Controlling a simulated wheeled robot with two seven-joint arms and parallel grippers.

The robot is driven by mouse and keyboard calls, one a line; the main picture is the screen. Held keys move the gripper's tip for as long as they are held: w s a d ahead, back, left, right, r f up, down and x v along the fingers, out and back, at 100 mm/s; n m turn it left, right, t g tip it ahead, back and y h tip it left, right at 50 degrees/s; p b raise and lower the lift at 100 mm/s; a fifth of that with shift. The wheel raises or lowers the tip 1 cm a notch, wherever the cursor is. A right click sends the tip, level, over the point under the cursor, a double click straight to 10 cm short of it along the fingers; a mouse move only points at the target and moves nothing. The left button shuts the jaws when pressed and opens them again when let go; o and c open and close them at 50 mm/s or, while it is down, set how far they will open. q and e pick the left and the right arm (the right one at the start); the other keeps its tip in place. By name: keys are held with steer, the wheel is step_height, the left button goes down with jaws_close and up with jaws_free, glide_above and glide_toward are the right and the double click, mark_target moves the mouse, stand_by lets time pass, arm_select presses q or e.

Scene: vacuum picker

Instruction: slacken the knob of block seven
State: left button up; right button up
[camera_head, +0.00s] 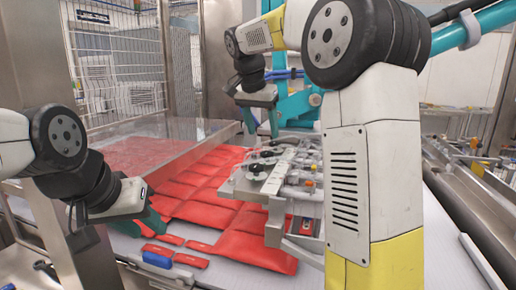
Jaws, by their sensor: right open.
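The vacuum picker (245,190) is a grey metal frame in the middle, carrying several blocks with black round parts and small coloured knobs. A black knob-like part (257,169) shows on its left side, and an orange knob (309,184) on its right. I cannot read block numbers, so I cannot tell which is block seven. My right gripper (262,124) is open, its teal fingers pointing down just above and behind the picker's far left part; it holds nothing visible. My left gripper (113,222) is at the left, apart from the picker, with its fingers spread. My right arm hides the picker's right side.
Red packs (240,222) lie on the pale surface under and left of the picker. A clear cover (150,146) stands over the packs at the back left. A wire mesh guard (118,75) rises behind it. A metal rail (470,205) runs along the right.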

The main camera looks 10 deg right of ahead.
mark_target(267, 152)
steer(key=x, duration=0.7)
steer(key=shift+w+f, duration=0.3)
steer(key=shift+w, duration=0.1)
steer(key=shift+c, duration=0.2)
jaws_close()
